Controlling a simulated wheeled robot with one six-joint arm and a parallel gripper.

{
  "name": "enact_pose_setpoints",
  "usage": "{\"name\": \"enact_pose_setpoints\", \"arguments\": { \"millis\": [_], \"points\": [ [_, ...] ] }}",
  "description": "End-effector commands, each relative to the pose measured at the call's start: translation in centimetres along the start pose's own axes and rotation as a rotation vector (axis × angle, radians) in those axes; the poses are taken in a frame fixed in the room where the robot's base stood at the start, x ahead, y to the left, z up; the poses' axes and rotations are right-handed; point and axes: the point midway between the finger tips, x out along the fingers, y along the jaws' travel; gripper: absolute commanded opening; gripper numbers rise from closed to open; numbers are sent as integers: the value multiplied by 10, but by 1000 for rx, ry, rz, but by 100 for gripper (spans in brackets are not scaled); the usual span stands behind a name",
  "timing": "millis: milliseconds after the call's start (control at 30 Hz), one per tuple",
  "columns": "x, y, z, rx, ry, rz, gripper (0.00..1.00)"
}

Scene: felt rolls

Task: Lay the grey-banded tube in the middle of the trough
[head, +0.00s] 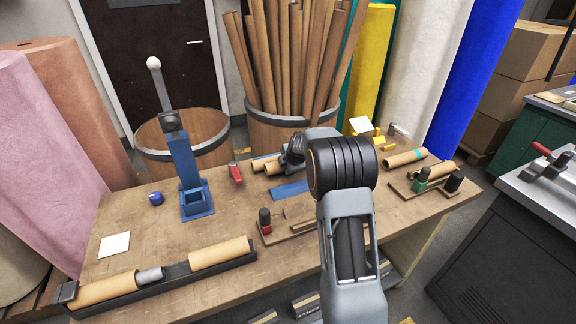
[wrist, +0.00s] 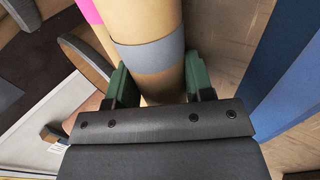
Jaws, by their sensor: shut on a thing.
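My gripper, with green finger pads (wrist: 157,85), is shut on the grey-banded tube in the wrist view. The tube is brown cardboard with a grey band (wrist: 148,52) just beyond the fingers. In the head view my arm hides most of the gripper, and I cannot tell surely which tube end there is the held one. The dark trough (head: 180,276) lies along the front left of the bench.
A rack with green and black items (head: 422,180) is at the right. Bare bench (head: 150,240) shows behind the trough.

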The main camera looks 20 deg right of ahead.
Motion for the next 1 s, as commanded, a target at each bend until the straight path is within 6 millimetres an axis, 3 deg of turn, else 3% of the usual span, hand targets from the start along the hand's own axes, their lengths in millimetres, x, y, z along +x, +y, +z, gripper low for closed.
{"name": "enact_pose_setpoints", "arguments": {
  "millis": [233, 267, 567, 1000],
  "points": [
    [1, -2, 0, 0, 1, -3, 10],
    [1, -2, 0, 0, 1, -3, 49],
    [2, -3, 0, 0, 2, -7, 78],
    [4, -7, 0, 1, 4, -17, 78]
  ]
}}
